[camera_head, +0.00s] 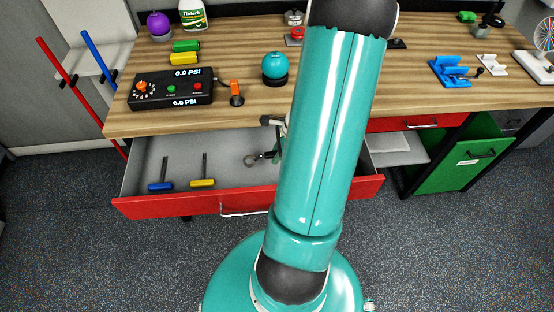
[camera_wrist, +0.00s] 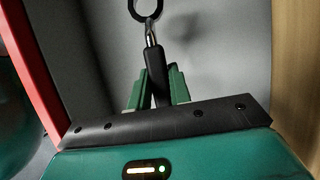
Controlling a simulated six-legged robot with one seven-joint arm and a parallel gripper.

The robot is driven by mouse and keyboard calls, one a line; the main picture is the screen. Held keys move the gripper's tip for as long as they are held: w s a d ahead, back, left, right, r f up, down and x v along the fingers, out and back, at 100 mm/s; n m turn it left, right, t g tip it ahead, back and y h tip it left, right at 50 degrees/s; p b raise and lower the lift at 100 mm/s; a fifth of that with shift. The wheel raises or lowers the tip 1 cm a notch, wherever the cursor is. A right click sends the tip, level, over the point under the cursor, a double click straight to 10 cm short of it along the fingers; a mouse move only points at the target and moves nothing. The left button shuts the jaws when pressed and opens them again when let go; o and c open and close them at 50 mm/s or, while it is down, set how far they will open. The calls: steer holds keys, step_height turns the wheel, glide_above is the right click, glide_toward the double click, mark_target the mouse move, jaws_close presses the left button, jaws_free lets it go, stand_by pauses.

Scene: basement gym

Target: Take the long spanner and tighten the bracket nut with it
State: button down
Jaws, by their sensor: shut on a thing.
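A ring-ended tool with a dark handle, seemingly the long spanner, shows in the wrist view (camera_wrist: 151,50) and in the head view (camera_head: 251,160). My gripper (camera_wrist: 158,86) is shut on its black handle, with one green finger on each side. The ring end points away from the gripper. In the head view my gripper (camera_head: 278,152) is in the open drawer's area, partly hidden by my arm. I cannot tell whether the tool touches the drawer floor. I cannot make out the bracket nut; my arm hides part of the bench.
The open drawer (camera_head: 247,204) has a red front and also holds blue (camera_head: 160,187) and yellow (camera_head: 202,183) T-handled tools. The wooden bench top (camera_head: 350,92) overhangs it. A pressure box (camera_head: 171,88) stands at left, a blue fixture (camera_head: 450,72) at right, a green cabinet (camera_head: 465,158) below.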

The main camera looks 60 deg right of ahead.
step_height(320, 180, up, 11)
stand_by(1.1)
steer(key=shift+s+a, duration=0.1)
